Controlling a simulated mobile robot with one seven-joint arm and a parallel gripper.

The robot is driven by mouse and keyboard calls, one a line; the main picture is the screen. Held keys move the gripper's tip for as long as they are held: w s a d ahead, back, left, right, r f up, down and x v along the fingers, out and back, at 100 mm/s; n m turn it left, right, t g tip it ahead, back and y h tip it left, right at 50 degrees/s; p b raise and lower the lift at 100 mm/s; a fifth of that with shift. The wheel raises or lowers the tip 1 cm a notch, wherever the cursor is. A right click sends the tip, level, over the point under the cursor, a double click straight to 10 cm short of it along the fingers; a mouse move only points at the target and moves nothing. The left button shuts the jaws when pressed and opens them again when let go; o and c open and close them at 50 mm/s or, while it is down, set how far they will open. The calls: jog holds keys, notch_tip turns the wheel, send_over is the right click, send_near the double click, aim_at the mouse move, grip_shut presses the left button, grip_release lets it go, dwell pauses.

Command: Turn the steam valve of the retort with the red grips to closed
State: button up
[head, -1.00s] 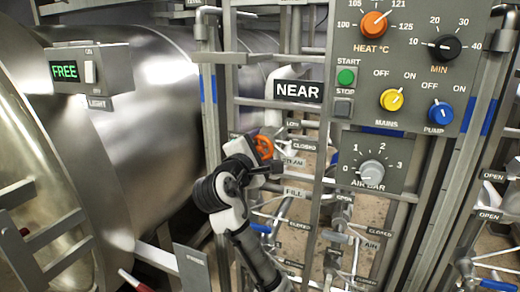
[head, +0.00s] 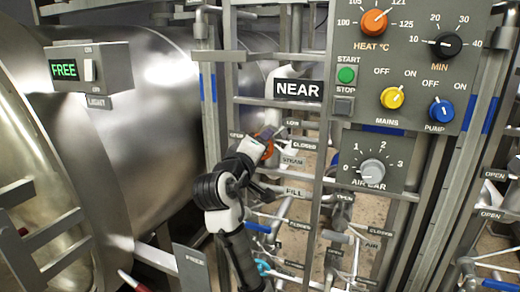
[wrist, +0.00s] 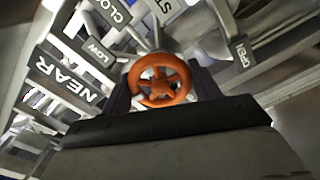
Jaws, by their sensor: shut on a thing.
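An orange handwheel (head: 268,149) with spokes sits on the pipework below the NEAR sign, by the STEAM label (head: 293,161). It shows face-on in the wrist view (wrist: 160,80). My gripper (head: 267,143) is at the wheel, with its dark fingers on either side of it, shut on it. The fingers also show in the wrist view (wrist: 161,88). A CLOSED label (head: 305,146) is right of the wheel; an OPEN label (wrist: 241,54) shows in the wrist view. A red grip (head: 133,280) shows low at the left, beside the steel retort (head: 150,110).
The control panel (head: 410,60) with knobs stands at the upper right. Frame uprights and pipes crowd around my arm. Lower valves with blue grips (head: 258,228) lie below the FILL label (head: 297,192). The NEAR sign (head: 298,91) hangs above.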

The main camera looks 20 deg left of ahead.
jog(key=m, duration=0.4)
jog(key=shift+f+m+b, duration=0.2)
jog(key=shift+m+b, duration=0.1)
jog(key=shift+b, duration=0.1)
jog(key=m+b, duration=0.1)
jog(key=m, duration=0.2)
jog(key=shift+m, duration=0.4)
jog(key=m+b, duration=0.1)
jog(key=m, duration=0.3)
jog(key=shift+a, duration=0.1)
jog(key=shift+m+b, duration=0.7)
jog(key=shift+m, duration=0.9)
jog(key=o, duration=1)
jog(key=shift+c, duration=0.2)
jog(key=shift+r, duration=0.1)
